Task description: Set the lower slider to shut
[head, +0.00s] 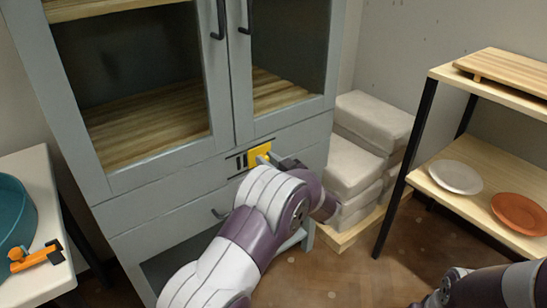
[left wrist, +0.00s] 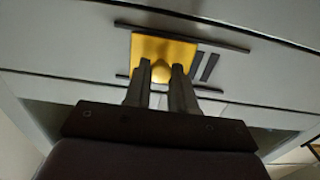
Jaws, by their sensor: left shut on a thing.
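The slider is a yellow plate (head: 259,153) with a rounded knob, set between two dark rails on the grey cabinet's front below the glass doors. In the left wrist view the yellow plate (left wrist: 163,50) fills the space ahead of the fingers. My left gripper (head: 273,160) is at the slider, its fingers (left wrist: 160,75) shut on the knob. Two dark upright bars (head: 241,162) are on the cabinet front just left of the plate in the head view; they show to its right in the left wrist view (left wrist: 204,66). No second slider shows. My right gripper is out of view.
The grey cabinet (head: 160,185) has dark door handles and a lower drawer handle (head: 220,213). Pale wrapped blocks (head: 358,165) are stacked right of it. A shelf (head: 480,205) with plates stands at the right. A white table (head: 40,180) stands at the left.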

